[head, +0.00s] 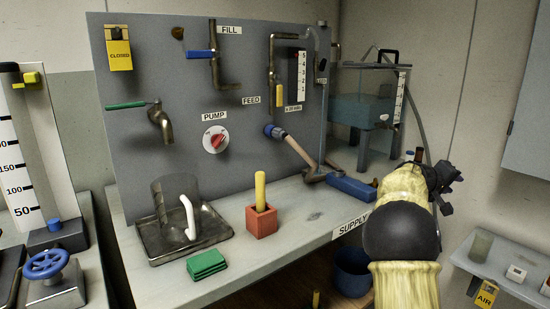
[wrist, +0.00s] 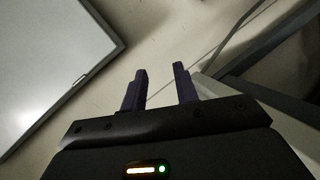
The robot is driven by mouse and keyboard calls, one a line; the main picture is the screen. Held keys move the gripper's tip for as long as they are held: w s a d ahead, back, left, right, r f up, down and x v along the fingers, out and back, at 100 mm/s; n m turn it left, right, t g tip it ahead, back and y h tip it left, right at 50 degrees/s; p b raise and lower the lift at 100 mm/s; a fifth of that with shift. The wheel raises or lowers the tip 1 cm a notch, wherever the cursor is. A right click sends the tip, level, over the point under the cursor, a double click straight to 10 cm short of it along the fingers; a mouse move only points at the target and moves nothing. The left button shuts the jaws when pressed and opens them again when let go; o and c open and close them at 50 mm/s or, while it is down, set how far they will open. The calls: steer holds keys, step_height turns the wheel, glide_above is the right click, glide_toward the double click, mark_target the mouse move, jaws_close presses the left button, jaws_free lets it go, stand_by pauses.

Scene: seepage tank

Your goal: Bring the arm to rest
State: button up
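My arm, with pale yellow and black links, rises at the right of the head view, in front of the bench's right end. My gripper shows in the wrist view (wrist: 160,82), with two dark purple fingers standing apart and nothing between them. Behind the fingers are a pale wall and a grey-framed white panel (wrist: 50,60). No held object is seen.
The bench (head: 300,215) carries a metal tray (head: 160,250), a red block (head: 261,221) with a yellow handle, green pads (head: 206,264) and a clear tank (head: 365,110). A blue bucket (head: 352,270) stands below. A side shelf (head: 500,270) is at lower right, a wall cabinet (head: 530,110) above it.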

steer(key=s+a+f+g+y, duration=0.1)
steer(key=s+a+f+y, duration=0.5)
steer(key=f, duration=0.3)
steer(key=s+a+f+g+y, duration=0.1)
steer(key=s+a+f+y, duration=0.1)
steer(key=s+a+f, duration=0.5)
steer(key=s+a+f+g+y, duration=0.1)
steer(key=s+a+f+y, duration=0.2)
steer(key=s+a, duration=0.8)
steer(key=s+a+f+g+y, duration=0.1)
steer(key=s+a+f+y, duration=0.1)
steer(key=s+a+f, duration=0.55)
steer(key=w+a+p+v, duration=0.1)
steer(key=w+p+v, duration=0.2)
steer(key=p+v, duration=1.6)
steer(key=w+r+p+v, duration=0.1)
steer(key=w+p+v, duration=0.2)
steer(key=p+v, duration=1.6)
step_height(320, 180, up, 3)
steer(key=shift+a+f+m, duration=0.25)
steer(key=shift+a+m, duration=0.1)
steer(key=shift+m, duration=0.05)
